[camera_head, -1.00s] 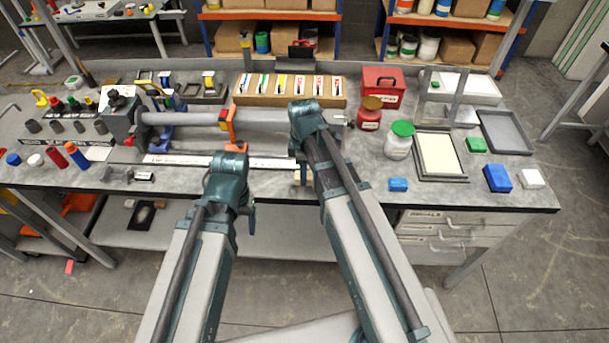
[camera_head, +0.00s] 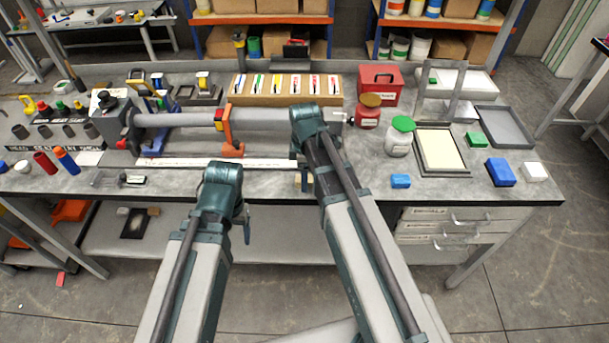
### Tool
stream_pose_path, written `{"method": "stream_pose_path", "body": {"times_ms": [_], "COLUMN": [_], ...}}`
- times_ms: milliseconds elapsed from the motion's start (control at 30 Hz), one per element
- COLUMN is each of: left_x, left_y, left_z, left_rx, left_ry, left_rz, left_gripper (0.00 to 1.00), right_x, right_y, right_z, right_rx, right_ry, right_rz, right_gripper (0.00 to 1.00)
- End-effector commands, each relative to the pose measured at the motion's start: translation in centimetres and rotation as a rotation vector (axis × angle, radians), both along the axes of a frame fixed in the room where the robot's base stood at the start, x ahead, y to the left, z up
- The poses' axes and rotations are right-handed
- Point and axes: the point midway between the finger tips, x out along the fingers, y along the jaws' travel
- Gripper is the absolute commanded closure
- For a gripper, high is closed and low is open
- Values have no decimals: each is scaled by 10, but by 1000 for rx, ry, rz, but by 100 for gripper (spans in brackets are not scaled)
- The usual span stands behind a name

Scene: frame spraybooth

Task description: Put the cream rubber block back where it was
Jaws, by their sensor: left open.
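A small off-white block (camera_head: 536,171), which looks like the cream rubber block, rests on the bench at the far right. It stands just right of a blue block (camera_head: 500,172). My left gripper (camera_head: 245,215) is open, in front of the bench's front edge, and far left of that block. Its fingers are mostly hidden by my wrist.
A framed cream panel (camera_head: 440,151), a green block (camera_head: 476,139) and a small blue block (camera_head: 400,181) lie on the right of the bench. A white jar with a green lid (camera_head: 399,138) stands nearby. A grey tube with an orange bracket (camera_head: 229,135) spans the left half.

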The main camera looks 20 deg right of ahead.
Motion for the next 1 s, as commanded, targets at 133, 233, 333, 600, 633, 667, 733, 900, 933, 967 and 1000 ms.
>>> {"method": "stream_pose_path", "body": {"times_ms": [133,233,333,600,633,667,733,900,933,967,1000], "left_x": [0,0,0,0,0,0,0,0,0,0,0], "left_y": [0,0,0,0,0,0,0,0,0,0,0], "left_z": [0,0,2,22,26,30,40,66,71,76,82], "left_rx": [0,0,0,0,0,0,0,0,0,0,0], "left_ry": [0,0,0,0,0,0,0,0,0,0,0], "left_rz": [0,0,0,0,0,0,0,0,-1,-1,-1], "left_gripper": [26,26,26,26,26,26,26,26,26,26,26], "right_x": [0,0,0,0,0,0,0,0,0,0,0], "right_y": [0,0,0,0,0,0,0,0,0,0,0], "right_z": [0,0,2,22,26,30,40,66,71,76,82], "right_rx": [0,0,0,0,0,0,0,0,0,0,0], "right_ry": [0,0,0,0,0,0,0,0,0,0,0], "right_rz": [0,0,0,0,0,0,0,0,0,0,0], "right_gripper": [26,26,26,26,26,26,26,26,26,26,26]}}
